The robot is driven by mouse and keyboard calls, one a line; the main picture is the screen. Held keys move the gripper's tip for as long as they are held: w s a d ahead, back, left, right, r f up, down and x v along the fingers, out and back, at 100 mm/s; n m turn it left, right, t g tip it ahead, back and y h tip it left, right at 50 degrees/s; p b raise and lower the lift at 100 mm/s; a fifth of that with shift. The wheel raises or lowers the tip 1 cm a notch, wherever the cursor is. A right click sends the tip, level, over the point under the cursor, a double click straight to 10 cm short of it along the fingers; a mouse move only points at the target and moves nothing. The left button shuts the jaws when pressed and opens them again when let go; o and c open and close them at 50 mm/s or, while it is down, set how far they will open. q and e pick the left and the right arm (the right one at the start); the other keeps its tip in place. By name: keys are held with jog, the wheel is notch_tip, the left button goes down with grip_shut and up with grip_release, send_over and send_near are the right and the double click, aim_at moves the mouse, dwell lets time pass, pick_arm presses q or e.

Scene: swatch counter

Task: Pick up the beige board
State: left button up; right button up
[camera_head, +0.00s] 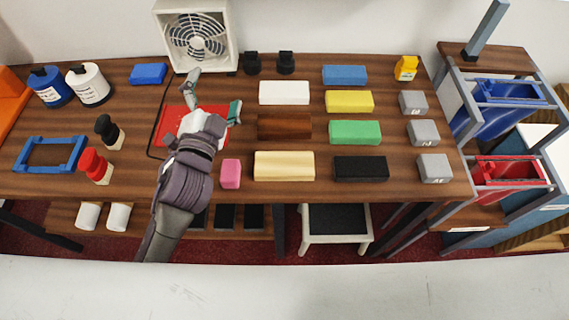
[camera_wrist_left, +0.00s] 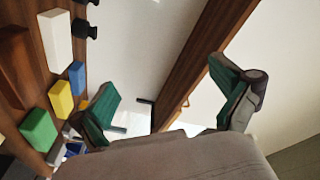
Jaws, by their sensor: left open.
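The beige board (camera_head: 284,165) lies flat on the wooden table near its front edge in the head view, right of the pink block and left of the black board. I do not make it out in the left wrist view. My left gripper (camera_head: 213,96) is over the red mat, up and left of the beige board and apart from it. It is open, with nothing between its green-padded fingers, which also show in the left wrist view (camera_wrist_left: 165,95). My right gripper is not in view.
A pink block (camera_head: 230,174) stands close left of the beige board, a brown board (camera_head: 284,127) behind it and a black board (camera_head: 361,168) to its right. The red mat (camera_head: 168,120) is partly under my arm. A fan (camera_head: 196,38) stands at the back.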

pick_arm(q)
jog(key=s+d+r+m+h, duration=0.1)
jog(key=d+r+m+h, duration=1.05)
jog(key=m, duration=0.25)
jog(key=s+d+f+m+g+h, duration=0.1)
jog(key=s+d+m+g+h, duration=0.25)
jog(key=m+g, duration=0.45)
jog(key=s+d+f+m+g+h, duration=0.1)
jog(key=s+d+m+g+h, duration=0.2)
jog(key=d+m+g, duration=0.45)
jog(key=m+g+y, duration=0.3)
jog(key=m+y, duration=0.9)
jog(key=y, duration=0.4)
send_near(283, 163)
jog(key=p+x, duration=0.2)
jog(key=x, duration=0.1)
jog(key=shift+d+f, duration=0.1)
jog(key=shift+d, duration=0.35)
jog(key=shift+d+f, duration=0.1)
jog(key=shift+f, duration=0.2)
jog(key=shift+d+f+p, duration=0.15)
jog(key=shift+f+p, duration=0.4)
jog(key=shift+p, duration=0.15)
jog(key=p+x, duration=0.1)
jog(key=x, duration=0.2)
jog(key=shift+f, duration=0.75)
